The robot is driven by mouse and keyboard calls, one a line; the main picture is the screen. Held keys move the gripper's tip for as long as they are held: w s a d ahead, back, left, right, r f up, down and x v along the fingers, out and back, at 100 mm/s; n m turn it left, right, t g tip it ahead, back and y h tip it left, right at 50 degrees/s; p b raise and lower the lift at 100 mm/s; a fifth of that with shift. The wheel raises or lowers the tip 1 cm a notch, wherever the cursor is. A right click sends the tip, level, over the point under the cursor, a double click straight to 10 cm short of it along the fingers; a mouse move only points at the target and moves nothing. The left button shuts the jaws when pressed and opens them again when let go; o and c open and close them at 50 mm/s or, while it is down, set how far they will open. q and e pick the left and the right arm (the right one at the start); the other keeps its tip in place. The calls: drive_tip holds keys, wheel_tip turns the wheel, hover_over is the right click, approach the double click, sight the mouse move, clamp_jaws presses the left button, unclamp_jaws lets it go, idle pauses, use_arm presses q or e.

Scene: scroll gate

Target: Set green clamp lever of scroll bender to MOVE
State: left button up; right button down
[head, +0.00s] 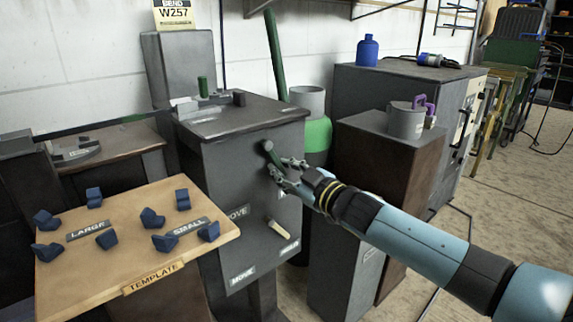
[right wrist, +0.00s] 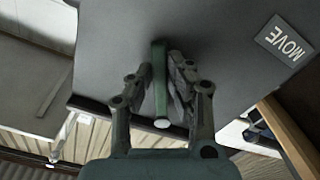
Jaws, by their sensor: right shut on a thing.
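The scroll bender is a dark grey cabinet (head: 225,150). Its green clamp lever (head: 267,147) sticks out of the front face, high up near the right edge. My right gripper (head: 281,172) is at this lever, with its fingers around it. In the right wrist view, the green lever (right wrist: 160,90) stands between the two fingers of the gripper (right wrist: 162,82), its pale round end towards the camera. A MOVE plate (head: 237,212) is on the front face, lower left of the lever; a MOVE plate (right wrist: 284,41) also shows in the right wrist view. The left gripper is out of view.
A pale lever (head: 279,229) sits lower on the same face, with a plate (head: 243,275) below left. A wooden template board (head: 90,270) with several blue blocks juts out at left. A brown pedestal (head: 385,160) with a grey mug stands at right, near my right arm.

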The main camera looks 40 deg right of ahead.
sight(245, 174)
drive_tip(key=shift+a+m+p, duration=0.5)
drive_tip(key=shift+m+p, duration=0.25)
drive_tip(key=shift+m, duration=0.05)
drive_tip(key=shift+a+f+m+p, duration=0.1)
drive_tip(key=shift+a+m+p, duration=0.45)
drive_tip(key=shift+m+p, duration=0.35)
drive_tip(key=shift+s+a+m+p, duration=0.1)
drive_tip(key=shift+a+m+p, duration=0.5)
drive_tip(key=shift+m+p, duration=0.25)
drive_tip(key=a+m+p, duration=0.1)
drive_tip(key=m, duration=0.1)
drive_tip(key=a+m+p, duration=0.1)
drive_tip(key=m+p, duration=0.1)
drive_tip(key=shift+s+a+m, duration=0.1)
drive_tip(key=shift+a+m, duration=0.15)
drive_tip(key=shift+a, duration=0.15)
use_arm(q)
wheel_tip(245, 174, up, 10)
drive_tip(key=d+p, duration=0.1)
drive_tip(key=p, duration=0.1)
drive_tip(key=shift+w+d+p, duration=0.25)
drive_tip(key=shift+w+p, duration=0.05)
use_arm(e)
drive_tip(key=shift+s+a+r+m, duration=0.1)
drive_tip(key=shift+a+r+m, duration=0.1)
drive_tip(key=shift+a+m, duration=0.45)
drive_tip(key=shift+a+r+m, duration=0.2)
drive_tip(key=shift+m, duration=0.75)
